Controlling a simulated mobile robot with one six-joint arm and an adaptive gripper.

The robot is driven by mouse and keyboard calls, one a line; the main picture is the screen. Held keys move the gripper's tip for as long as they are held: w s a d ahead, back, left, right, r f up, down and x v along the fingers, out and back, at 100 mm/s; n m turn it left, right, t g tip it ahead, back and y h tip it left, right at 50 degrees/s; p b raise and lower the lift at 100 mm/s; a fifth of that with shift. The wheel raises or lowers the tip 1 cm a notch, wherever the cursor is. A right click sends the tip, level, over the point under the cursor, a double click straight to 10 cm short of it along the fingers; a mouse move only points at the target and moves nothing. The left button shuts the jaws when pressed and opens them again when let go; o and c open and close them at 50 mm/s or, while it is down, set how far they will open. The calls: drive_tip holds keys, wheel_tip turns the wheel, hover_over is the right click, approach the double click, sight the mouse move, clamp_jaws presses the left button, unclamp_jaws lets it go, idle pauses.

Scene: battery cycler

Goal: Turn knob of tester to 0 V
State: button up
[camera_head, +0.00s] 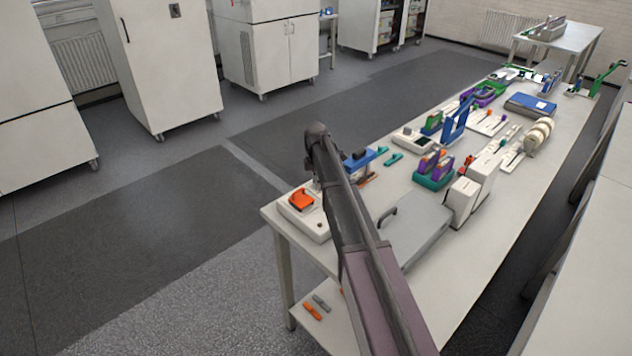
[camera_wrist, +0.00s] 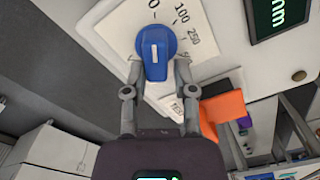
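The tester (camera_wrist: 225,15), a white panel with a dark green-lit display (camera_wrist: 280,15), fills the top of the wrist view. Its blue knob (camera_wrist: 155,48) has a white pointer line, running nearly upright in the picture. Printed marks around it include a 0 at the top edge, then 100 and 250 to the right. My gripper (camera_wrist: 158,73) has one fingertip on each side of the knob's lower part. The fingers are apart, with small gaps seeming to show beside the knob; contact is unclear. In the head view my arm hides the gripper and knob.
A long white table (camera_head: 510,220) carries several devices. A white box with an orange part (camera_head: 303,201) sits at its near left corner. A grey case (camera_head: 415,228) lies right of my arm. Open floor (camera_head: 150,220) lies left of the table.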

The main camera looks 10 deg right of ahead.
drive_tip(key=shift+o, duration=0.8)
drive_tip(key=shift+w, duration=0.1)
drive_tip(key=shift+w+m, duration=0.1)
drive_tip(key=shift+m, duration=0.3)
